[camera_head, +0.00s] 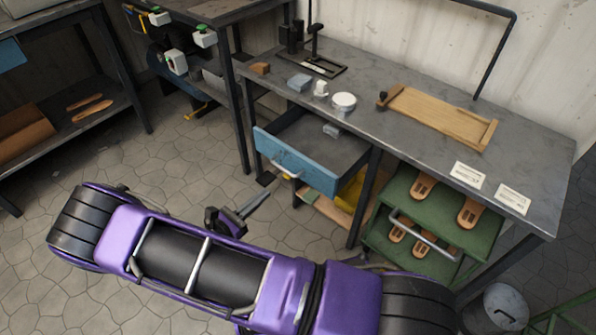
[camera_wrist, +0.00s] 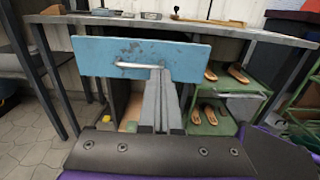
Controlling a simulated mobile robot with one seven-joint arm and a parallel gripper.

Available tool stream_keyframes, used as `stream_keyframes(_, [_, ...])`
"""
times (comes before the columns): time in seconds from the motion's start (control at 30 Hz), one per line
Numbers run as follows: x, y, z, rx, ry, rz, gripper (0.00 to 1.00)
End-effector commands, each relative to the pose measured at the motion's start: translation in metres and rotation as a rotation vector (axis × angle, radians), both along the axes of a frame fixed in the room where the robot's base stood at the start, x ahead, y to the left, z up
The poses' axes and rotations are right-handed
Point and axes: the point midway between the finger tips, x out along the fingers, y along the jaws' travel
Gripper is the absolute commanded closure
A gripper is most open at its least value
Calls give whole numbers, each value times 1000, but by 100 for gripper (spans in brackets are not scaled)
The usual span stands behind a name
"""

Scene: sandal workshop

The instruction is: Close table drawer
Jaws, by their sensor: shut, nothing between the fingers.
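The table drawer (camera_head: 300,165) has a blue front with a pale bar handle and is pulled out under the grey worktable (camera_head: 410,125). A small grey item (camera_head: 332,131) lies inside it. In the wrist view the blue drawer front (camera_wrist: 190,55) faces me, with its handle (camera_wrist: 137,65) left of the fingertips. My gripper (camera_head: 262,197) is shut and empty, in front of and below the drawer front in the head view. In the wrist view my gripper (camera_wrist: 160,74) points at the drawer front; I cannot tell if it touches.
A green rack (camera_head: 480,235) with several sandal soles stands under the table, right of the drawer. A wooden tray (camera_head: 435,115), a white jar (camera_head: 344,101) and cards (camera_head: 468,175) lie on the tabletop. A bin (camera_head: 497,308) stands at lower right. The stone floor at left is clear.

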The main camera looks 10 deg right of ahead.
Motion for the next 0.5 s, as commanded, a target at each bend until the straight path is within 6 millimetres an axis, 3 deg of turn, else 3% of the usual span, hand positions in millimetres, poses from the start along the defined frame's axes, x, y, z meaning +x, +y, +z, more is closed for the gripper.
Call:
stream_keyframes(0.17, [6,-14,-3,-13,10,-4,100])
stream_keyframes(0.5, [48,-72,-3,-11,8,-4,100])
